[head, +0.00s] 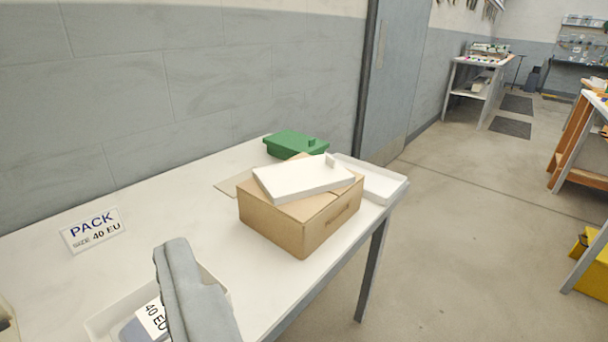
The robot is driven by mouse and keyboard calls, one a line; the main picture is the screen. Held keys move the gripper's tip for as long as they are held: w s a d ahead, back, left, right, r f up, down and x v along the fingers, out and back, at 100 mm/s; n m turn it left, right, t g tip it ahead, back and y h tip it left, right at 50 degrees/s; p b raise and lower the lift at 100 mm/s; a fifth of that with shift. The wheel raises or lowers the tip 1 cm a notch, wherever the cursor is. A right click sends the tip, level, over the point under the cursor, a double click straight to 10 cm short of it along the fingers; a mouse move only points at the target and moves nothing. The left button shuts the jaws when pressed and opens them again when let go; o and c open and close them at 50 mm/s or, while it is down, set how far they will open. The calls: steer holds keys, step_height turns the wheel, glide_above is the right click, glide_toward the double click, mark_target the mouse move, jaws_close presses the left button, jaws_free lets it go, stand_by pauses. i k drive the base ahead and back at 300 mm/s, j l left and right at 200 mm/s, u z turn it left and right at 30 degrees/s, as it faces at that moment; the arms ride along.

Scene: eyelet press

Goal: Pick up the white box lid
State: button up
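The white box lid (305,178) lies on top of a brown cardboard box (295,222) near the right end of the white table. It is flat, slightly askew to the box, and has a small upright white tab at its far right corner. Its top and front edge are clear to see. My gripper does not show in this view, so its opening and anything in it cannot be seen.
A green lid or box (296,144) with a small tab stands behind the cardboard box. A shallow white tray (385,186) sits behind it at the right. A grey soft-looking item (190,295) rises at the front.

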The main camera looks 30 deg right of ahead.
mark_target(284, 182)
steer(key=i+l+z, duration=0.3)
steer(key=l, duration=0.25)
steer(key=i+l+z, duration=0.3)
steer(key=i+l, duration=0.1)
steer(key=l, duration=0.05)
